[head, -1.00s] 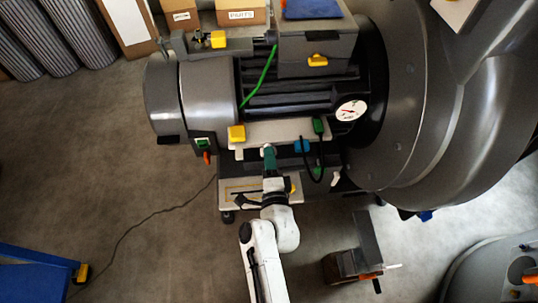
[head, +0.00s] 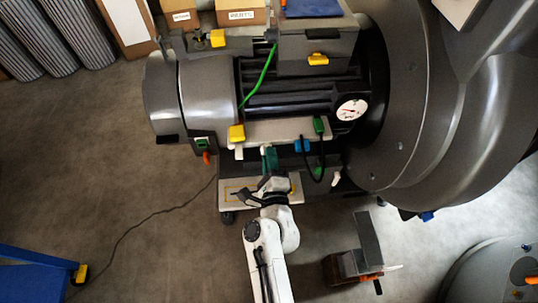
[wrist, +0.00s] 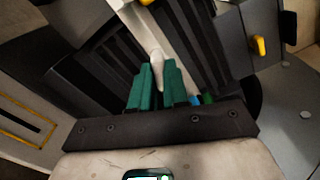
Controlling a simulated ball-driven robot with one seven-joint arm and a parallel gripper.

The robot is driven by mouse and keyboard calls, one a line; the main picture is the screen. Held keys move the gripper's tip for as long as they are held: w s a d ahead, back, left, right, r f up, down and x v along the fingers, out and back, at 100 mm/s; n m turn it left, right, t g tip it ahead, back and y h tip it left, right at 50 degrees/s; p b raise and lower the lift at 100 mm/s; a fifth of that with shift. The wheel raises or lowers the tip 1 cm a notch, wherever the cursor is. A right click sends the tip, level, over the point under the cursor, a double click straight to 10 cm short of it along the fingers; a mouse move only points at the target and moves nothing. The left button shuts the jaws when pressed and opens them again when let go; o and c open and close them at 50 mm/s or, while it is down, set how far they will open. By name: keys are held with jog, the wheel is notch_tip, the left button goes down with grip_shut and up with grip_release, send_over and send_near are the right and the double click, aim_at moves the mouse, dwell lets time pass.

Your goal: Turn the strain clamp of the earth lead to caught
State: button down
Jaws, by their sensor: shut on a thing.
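My gripper (head: 269,157) is at the front edge of the pale plate below the motor, its green fingers pointing at the machine. In the wrist view my gripper (wrist: 157,80) is shut on a small whitish lever (wrist: 156,58), whose rounded end shows between the fingertips. I take this lever to be the strain clamp; its lower part is hidden by the fingers, and I cannot read its setting. A green lead (head: 262,76) runs down across the motor's left part from the grey box; I cannot see it meet the lever.
Other pale levers hang at the plate's left (head: 239,153) and right (head: 336,178). A yellow block (head: 237,132), a blue block (head: 302,146) and a black looped cable (head: 321,160) are close by. The big fan housing (head: 440,110) stands right.

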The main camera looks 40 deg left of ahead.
jog(key=shift+f, duration=0.1)
jog(key=m, duration=0.4)
jog(key=shift+m, duration=0.3)
jog(key=m, duration=0.4)
jog(key=shift+m+b, duration=0.3)
jog(key=m, duration=0.4)
jog(key=c, duration=1)
grip_release()
